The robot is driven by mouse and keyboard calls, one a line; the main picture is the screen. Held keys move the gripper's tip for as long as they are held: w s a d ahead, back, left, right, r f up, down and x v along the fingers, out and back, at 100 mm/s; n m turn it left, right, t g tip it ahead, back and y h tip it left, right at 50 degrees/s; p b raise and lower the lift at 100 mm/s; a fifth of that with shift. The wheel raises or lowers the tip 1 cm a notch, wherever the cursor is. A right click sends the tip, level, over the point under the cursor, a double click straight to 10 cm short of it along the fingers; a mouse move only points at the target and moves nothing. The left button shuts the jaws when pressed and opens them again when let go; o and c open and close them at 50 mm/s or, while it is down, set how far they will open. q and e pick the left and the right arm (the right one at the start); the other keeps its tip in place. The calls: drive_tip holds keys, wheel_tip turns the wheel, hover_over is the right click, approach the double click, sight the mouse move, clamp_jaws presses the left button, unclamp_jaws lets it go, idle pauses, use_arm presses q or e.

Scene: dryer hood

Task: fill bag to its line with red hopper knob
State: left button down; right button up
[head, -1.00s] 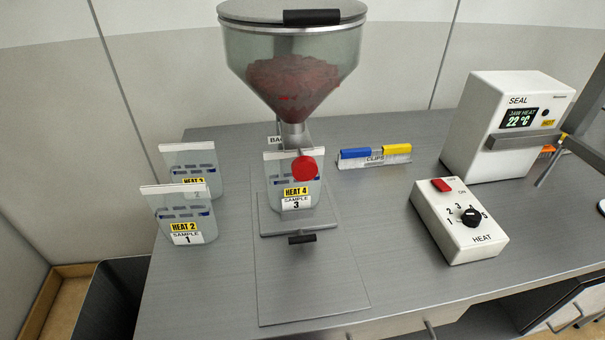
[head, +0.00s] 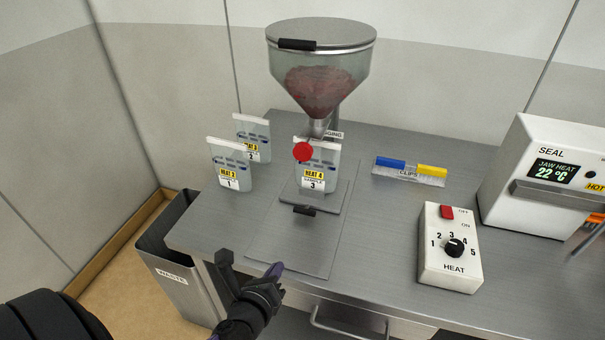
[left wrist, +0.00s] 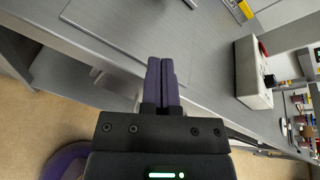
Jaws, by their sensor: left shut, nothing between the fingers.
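The hopper (head: 322,80) holds dark red grains and stands at the back of the bench in the head view. The round red knob (head: 302,151) sits at its outlet. The bag marked HEAT 4, sample 3 (head: 316,176) stands upright under the outlet; the knob covers part of it. No fill shows in it, and its line is too small to make out. My left gripper (head: 276,270) is low by the bench's front edge, well short of the knob. Its purple fingers (left wrist: 162,82) are shut and empty in the left wrist view. My right gripper is not in view.
Two more bags, sample 1 (head: 230,168) and sample 2 (head: 254,138), stand left of the hopper. A waste bin (head: 170,268) stands at the bench's left end.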

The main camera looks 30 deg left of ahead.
use_arm(q)
wheel_tip(320, 180, up, 14)
drive_tip(key=w+m+t+y+p, duration=0.1)
drive_tip(key=m+t, duration=0.2)
drive_tip(key=m, duration=0.3)
drive_tip(key=shift+w+a+f+t+p, duration=0.15)
drive_tip(key=shift+a+t+p, duration=0.1)
drive_tip(key=shift+t+p, duration=0.05)
approach(302, 151)
drive_tip(key=w+a+f, duration=0.1)
drive_tip(key=w+f, duration=0.2)
drive_tip(key=w, duration=0.3)
drive_tip(key=shift+w+a+r, duration=0.1)
drive_tip(key=shift+w+a, duration=0.25)
drive_tip(key=shift+w, duration=0.25)
